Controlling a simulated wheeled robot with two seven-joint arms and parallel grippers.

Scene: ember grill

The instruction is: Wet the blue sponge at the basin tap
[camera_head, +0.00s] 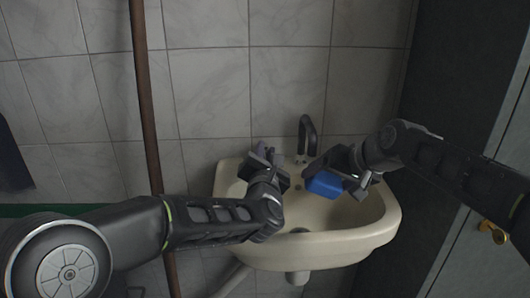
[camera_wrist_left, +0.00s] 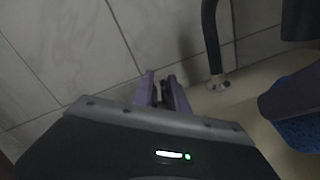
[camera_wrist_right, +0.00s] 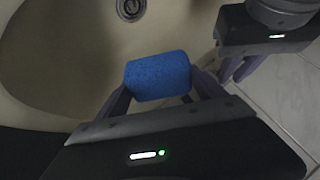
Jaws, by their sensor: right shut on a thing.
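The blue sponge (camera_head: 326,184) is between the fingers of my right gripper (camera_head: 334,177), held over the bowl of the cream basin (camera_head: 350,238). In the right wrist view, the sponge (camera_wrist_right: 158,76) spans both fingertips, and the basin drain (camera_wrist_right: 131,8) is beyond it. The dark curved tap (camera_head: 308,133) rises from the basin's back edge, just behind the sponge; no water stream is visible. My left gripper (camera_head: 263,156) is empty, left of the tap above the basin's left part. In the left wrist view its fingers (camera_wrist_left: 161,80) are close together, with the tap (camera_wrist_left: 212,45) to their right.
A tiled wall (camera_head: 210,90) stands close behind the basin. A brown vertical pole (camera_head: 146,100) is left of it. A dark panel or door with a brass handle (camera_head: 493,231) is close on the right. Both grippers are near each other over the basin.

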